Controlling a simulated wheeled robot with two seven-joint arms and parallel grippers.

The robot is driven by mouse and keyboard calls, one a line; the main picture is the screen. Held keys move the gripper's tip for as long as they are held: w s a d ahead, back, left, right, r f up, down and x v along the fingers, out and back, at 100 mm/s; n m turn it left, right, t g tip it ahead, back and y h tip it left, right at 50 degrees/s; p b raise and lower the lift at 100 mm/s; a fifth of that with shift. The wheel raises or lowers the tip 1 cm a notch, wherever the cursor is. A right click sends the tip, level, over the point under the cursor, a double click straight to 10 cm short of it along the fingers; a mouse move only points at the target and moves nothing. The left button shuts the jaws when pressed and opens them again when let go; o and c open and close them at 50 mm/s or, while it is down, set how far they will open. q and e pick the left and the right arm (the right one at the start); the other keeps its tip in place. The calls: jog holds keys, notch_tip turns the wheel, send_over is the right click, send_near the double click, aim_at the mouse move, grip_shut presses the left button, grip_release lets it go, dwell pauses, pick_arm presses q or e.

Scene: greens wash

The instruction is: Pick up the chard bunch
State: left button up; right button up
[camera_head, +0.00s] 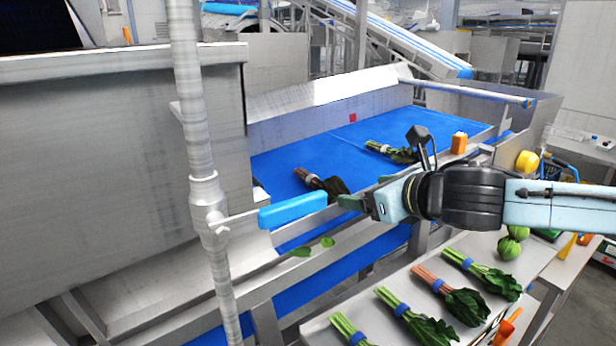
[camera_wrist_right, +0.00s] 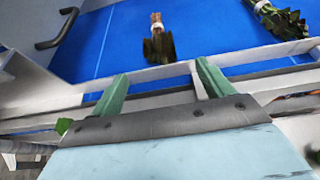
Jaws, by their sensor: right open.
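A chard bunch (camera_head: 320,182) with reddish stems, dark leaves and a pale band lies on the blue belt. In the right wrist view this bunch (camera_wrist_right: 158,44) is beyond my fingertips, between them from left to right, with its leaves toward me. My right gripper (camera_head: 358,202) reaches in from the right over the belt's near rail, close to the bunch's leaf end but apart from it. Its green fingers, also in the wrist view (camera_wrist_right: 162,76), are spread and empty. My left gripper is not in view.
A second green bunch (camera_head: 392,151) lies farther right on the belt (camera_head: 425,122). Several banded bunches, one with pinkish stems (camera_head: 452,294), lie on the near table (camera_head: 395,280). A metal rail (camera_wrist_right: 150,76) edges the belt. A pale upright pole (camera_head: 203,150) stands left.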

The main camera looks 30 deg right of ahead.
aim_at(339, 189)
jog(key=x, duration=0.3)
jog(key=shift+w+f+p, duration=0.1)
jog(key=shift+p, duration=0.25)
jog(key=x, duration=0.3)
jog(key=shift+w+f, duration=0.1)
jog(key=shift+w+a+f, duration=0.1)
jog(key=shift+w+f, duration=0.05)
jog(key=shift+w, duration=0.15)
jog(key=p+x, duration=0.1)
jog(key=x, duration=0.4)
jog(key=shift+a, duration=0.1)
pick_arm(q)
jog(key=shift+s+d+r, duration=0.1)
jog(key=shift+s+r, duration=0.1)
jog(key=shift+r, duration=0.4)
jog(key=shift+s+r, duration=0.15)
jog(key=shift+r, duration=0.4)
pick_arm(e)
jog(key=c, duration=1.1)
